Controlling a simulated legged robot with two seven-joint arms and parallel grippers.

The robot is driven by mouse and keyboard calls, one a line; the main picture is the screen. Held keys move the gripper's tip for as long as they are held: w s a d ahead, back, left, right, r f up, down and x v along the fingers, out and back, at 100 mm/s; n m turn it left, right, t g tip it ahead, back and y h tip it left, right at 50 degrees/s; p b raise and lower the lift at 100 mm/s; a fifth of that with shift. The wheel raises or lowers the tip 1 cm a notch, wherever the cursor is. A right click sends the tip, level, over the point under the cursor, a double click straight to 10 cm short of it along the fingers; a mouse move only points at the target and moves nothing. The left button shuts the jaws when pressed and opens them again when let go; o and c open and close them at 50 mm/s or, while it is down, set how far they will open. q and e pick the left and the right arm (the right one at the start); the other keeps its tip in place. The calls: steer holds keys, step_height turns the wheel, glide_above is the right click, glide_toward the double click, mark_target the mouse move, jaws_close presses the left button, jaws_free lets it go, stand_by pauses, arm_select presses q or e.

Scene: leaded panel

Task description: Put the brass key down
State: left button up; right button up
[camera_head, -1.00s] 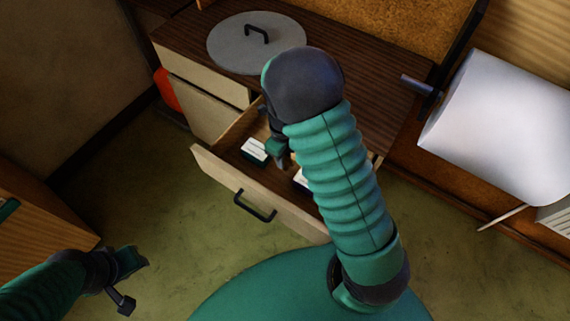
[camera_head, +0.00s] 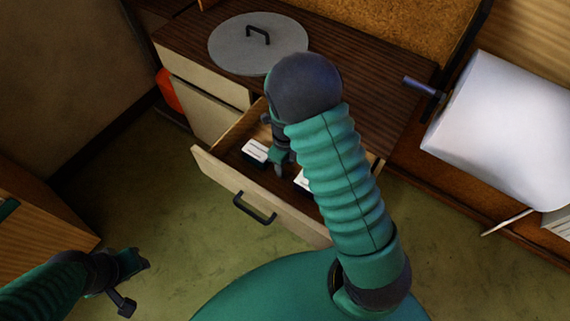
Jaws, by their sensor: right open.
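My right gripper (camera_head: 279,162) reaches down into the open drawer (camera_head: 262,190), between two small white-topped boxes. It is open; its arm hides part of the drawer. One box (camera_head: 256,151) lies just left of the gripper, and the other (camera_head: 301,180) lies to its right, partly hidden by my arm. I cannot make out the brass key in this view; it may be hidden by the gripper or arm. My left gripper (camera_head: 136,283) is low at the left, over the floor, its fingers apart and empty.
The drawer has a dark handle (camera_head: 254,207) and belongs to a dark-topped cabinet (camera_head: 385,92). A grey round lid (camera_head: 235,50) with a black handle lies on top. Green floor (camera_head: 150,190) is clear in front.

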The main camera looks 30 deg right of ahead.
step_height(320, 180, up, 11)
steer(key=p, duration=0.4)
steer(key=s+a+r+n+t, duration=0.1)
steer(key=s+a+n, duration=0.3)
steer(key=n, duration=1.1)
steer(key=s+a+r+n+t, duration=0.1)
steer(key=s+a+r+n, duration=0.2)
steer(key=n, duration=1.3)
steer(key=shift+s+a+r+t, duration=0.3)
steer(key=shift+s+a, duration=0.1)
steer(key=shift+s, duration=0.8)
